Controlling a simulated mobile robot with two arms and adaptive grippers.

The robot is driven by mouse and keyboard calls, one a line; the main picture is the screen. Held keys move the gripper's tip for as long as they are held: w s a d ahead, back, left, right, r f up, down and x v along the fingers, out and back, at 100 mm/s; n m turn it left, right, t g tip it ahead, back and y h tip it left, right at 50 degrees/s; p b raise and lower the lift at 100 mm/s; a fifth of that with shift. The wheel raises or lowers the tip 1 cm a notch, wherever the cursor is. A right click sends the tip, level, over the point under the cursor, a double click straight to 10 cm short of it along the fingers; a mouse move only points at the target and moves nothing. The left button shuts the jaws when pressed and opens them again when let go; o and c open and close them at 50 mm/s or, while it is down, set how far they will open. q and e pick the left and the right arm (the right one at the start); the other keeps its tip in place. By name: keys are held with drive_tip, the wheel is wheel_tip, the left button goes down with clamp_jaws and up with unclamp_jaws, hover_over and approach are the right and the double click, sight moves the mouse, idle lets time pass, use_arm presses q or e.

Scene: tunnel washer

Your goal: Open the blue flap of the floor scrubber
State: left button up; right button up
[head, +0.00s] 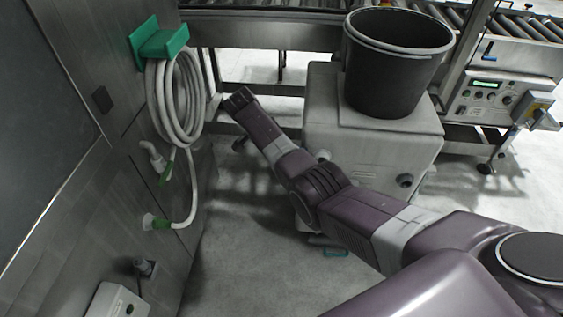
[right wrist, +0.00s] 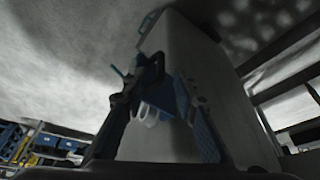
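A pale grey box-shaped machine (head: 370,140), perhaps the floor scrubber, stands on the floor with a black bucket on top. No blue flap stands out clearly on it in the head view. My right arm reaches in from the right, and its end (head: 240,98) is left of the machine; the fingers are hard to make out there. In the right wrist view my right gripper (right wrist: 158,88) has its fingers apart, in front of a grey body (right wrist: 190,45). Small blue parts show between and beside the fingers; I cannot tell what they belong to. My left gripper is out of view.
A coiled white hose (head: 175,105) hangs on a green holder (head: 158,40) on the steel wall at left. A black bucket (head: 395,75) stands on the machine. A roller conveyor (head: 520,25) and control box (head: 490,95) are behind. The floor at lower middle is mostly clear.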

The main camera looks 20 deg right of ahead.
drive_tip(key=v, duration=1)
drive_tip(key=shift+f, duration=0.1)
drive_tip(key=s+f+n+y, duration=0.1)
drive_tip(key=s+f+n, duration=0.25)
drive_tip(key=f, duration=0.85)
drive_tip(key=s+f+n, duration=0.3)
drive_tip(key=s+f, duration=0.1)
drive_tip(key=f, duration=0.8)
drive_tip(key=s+f+n+y, duration=0.1)
drive_tip(key=s+f+n, duration=0.4)
drive_tip(key=s+f, duration=0.85)
drive_tip(key=s+f+n+y, duration=0.1)
drive_tip(key=s+f+n, duration=0.2)
drive_tip(key=s, duration=0.8)
drive_tip(key=s+f+n, duration=0.3)
drive_tip(key=s+f, duration=0.4)
drive_tip(key=s, duration=0.5)
drive_tip(key=s+f+n+t+y, duration=0.1)
drive_tip(key=s+f+n, duration=0.2)
drive_tip(key=s, duration=0.9)
wheel_tip(320, 180, down, 3)
drive_tip(key=shift+s+r+y, duration=0.1)
drive_tip(key=shift+s+y, duration=0.1)
drive_tip(key=shift+y, duration=0.1)
